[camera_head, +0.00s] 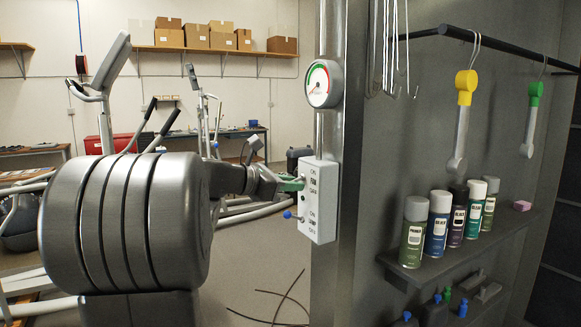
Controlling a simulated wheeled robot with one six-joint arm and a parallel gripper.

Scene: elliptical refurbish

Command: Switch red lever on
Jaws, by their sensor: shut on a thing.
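A pale switch box (319,203) is fixed to the grey post, with an upper and a lower switch section marked with small lettering. A blue-tipped lever (289,215) sticks out to the left from the lower section. My gripper (291,185) is at the upper section, shut on what appears to be the upper lever. Green shows at the fingertips; I cannot tell whether it is part of my gripper or of the lever. No red lever is visible; the upper lever's colour and tilt are hidden by my gripper.
A round gauge (323,84) sits above the box on the post. At right, a shelf (433,270) bears several spray cans. A yellow-headed tool (465,88) and a green-headed tool (534,95) hang from a rail. Exercise machines stand at left; dark cables (277,309) lie on the floor.

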